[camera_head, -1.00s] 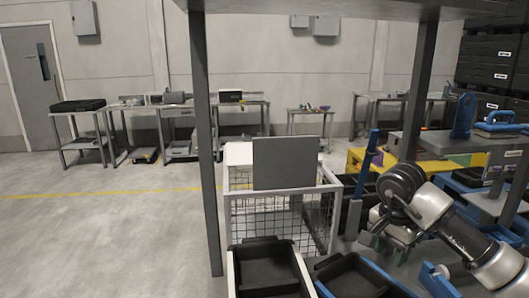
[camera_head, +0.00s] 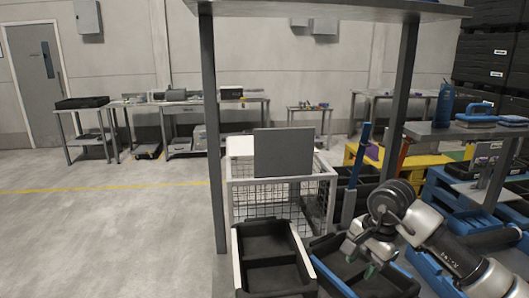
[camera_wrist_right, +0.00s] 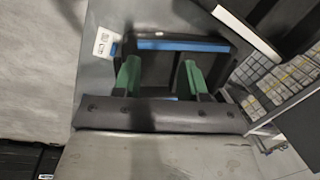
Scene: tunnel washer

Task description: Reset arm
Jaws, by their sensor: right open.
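My right arm comes in from the lower right of the head view. Its gripper (camera_head: 362,262) points down over the black bins at the bottom. In the right wrist view my right gripper (camera_wrist_right: 160,78) has its two green fingers spread apart, with nothing between them. Below the fingers is a dark bin with a blue edge (camera_wrist_right: 182,45); I cannot tell how far below. My left gripper is not in view.
A black bin with a white edge (camera_head: 277,278) and a blue-edged black bin (camera_head: 330,284) are near the gripper. A wire cage cart (camera_head: 240,199) stands behind them. Grey posts (camera_head: 214,150) hold a shelf above. Open floor (camera_head: 100,230) lies left.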

